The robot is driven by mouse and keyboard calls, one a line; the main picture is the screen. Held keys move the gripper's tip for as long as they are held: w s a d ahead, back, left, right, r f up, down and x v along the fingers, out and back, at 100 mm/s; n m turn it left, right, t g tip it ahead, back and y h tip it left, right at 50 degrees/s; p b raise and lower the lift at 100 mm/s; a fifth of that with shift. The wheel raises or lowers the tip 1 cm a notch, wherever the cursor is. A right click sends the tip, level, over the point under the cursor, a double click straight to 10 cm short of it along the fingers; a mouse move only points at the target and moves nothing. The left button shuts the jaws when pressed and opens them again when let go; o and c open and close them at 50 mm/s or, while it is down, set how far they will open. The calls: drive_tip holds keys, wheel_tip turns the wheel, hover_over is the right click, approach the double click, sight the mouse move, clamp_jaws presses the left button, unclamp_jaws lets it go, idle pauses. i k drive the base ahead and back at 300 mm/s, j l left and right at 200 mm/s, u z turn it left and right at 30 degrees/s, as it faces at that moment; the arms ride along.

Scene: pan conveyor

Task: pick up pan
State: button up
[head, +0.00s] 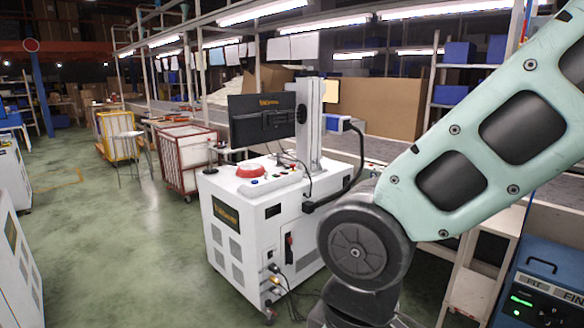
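No pan can be made out in the head view. My gripper is outside the picture; only my mint-green arm link and a dark grey joint show, filling the right side and hiding part of the conveyor bench behind them.
A blue device (545,270) is at lower right. Wheeled carts (183,160) stand farther back.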

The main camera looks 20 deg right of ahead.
sight(250, 170)
drive_tip(key=i+j+u, duration=0.3)
drive_tip(key=i, duration=0.3)
drive_tip(key=i+j+u, duration=0.25)
drive_tip(key=i, duration=0.4)
drive_tip(key=i+u, duration=0.3)
drive_tip(key=i, duration=0.3)
drive_tip(key=i+z, duration=0.15)
drive_tip(key=i, duration=0.85)
drive_tip(key=i+j+z, duration=0.15)
drive_tip(key=i, duration=0.8)
drive_tip(key=i+z, duration=0.35)
drive_tip(key=i, duration=0.15)
drive_tip(key=i+j+z, duration=0.3)
drive_tip(key=i, duration=0.15)
drive_tip(key=i+j+z, duration=0.6)
drive_tip(key=z, duration=0.15)
drive_tip(key=i+j+z, duration=0.85)
drive_tip(key=k+l, duration=0.05)
drive_tip(key=k, duration=0.05)
